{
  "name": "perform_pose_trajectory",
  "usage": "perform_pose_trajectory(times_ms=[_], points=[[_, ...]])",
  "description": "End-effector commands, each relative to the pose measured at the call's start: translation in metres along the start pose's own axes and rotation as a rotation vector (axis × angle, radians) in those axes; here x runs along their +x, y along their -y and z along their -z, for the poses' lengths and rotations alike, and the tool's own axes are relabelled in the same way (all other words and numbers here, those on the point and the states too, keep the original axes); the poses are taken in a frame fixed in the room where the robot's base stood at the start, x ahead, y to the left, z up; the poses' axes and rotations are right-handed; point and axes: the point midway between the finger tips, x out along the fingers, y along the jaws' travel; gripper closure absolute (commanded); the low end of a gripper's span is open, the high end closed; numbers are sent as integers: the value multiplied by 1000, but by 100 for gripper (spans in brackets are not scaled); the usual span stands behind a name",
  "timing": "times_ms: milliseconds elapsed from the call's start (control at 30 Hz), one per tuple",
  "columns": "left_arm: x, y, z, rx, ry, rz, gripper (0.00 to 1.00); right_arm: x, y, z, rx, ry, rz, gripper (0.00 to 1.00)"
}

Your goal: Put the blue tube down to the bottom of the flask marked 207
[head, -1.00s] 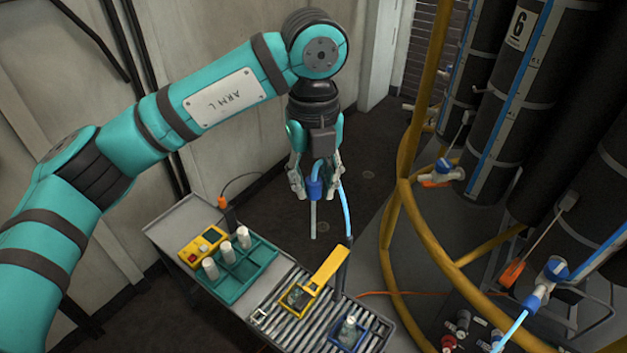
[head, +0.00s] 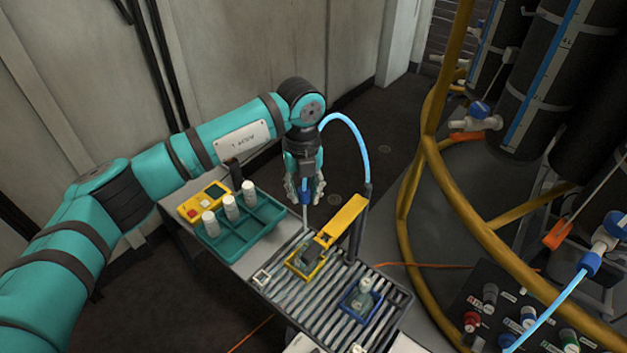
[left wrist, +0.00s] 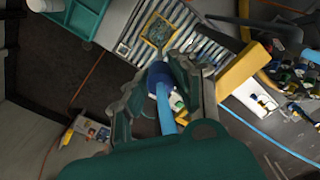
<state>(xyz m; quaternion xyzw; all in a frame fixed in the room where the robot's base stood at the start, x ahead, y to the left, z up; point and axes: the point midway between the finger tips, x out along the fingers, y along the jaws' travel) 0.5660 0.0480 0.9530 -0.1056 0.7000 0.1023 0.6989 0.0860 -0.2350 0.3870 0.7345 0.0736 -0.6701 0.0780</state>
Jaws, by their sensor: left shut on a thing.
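My left gripper (head: 306,195) is shut on the blue collar (head: 305,198) of the blue tube (head: 349,122). A thin pale tip (head: 305,217) points down from the collar. The tube loops from the gripper to a dark post on the right. One flask (head: 310,254) sits in a yellow frame under a yellow arm, below and near the tip. Another flask (head: 364,285) stands in a blue frame. I cannot read 207 on either. The left wrist view shows the collar (left wrist: 158,75) between the fingers, with the yellow frame (left wrist: 147,24) beyond. My right gripper is not in view.
The yellow arm (head: 340,222) overhangs the roller conveyor (head: 290,292) beside the gripper. A teal rack (head: 268,228) with white-capped vials and a yellow control box (head: 197,206) stand to the left. A curved yellow rail (head: 403,210) and dark columns are at the right.

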Motion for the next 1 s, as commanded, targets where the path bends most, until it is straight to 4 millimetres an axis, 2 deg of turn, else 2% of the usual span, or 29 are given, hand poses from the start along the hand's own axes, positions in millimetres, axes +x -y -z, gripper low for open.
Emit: perform_pose_trajectory(times_ms=[33, 367, 667, 700, 1000], points=[[9, -2, -2, 0, 0, -2, 95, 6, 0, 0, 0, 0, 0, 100], [24, -3, -3, 1, 2, -3, 95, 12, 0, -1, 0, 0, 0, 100], [53, -3, -3, 1, 0, -4, 95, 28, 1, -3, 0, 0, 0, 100], [47, -3, -3, 1, 2, -3, 95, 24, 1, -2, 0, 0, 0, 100], [48, -3, -3, 1, 2, -3, 95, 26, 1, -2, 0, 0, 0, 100]])
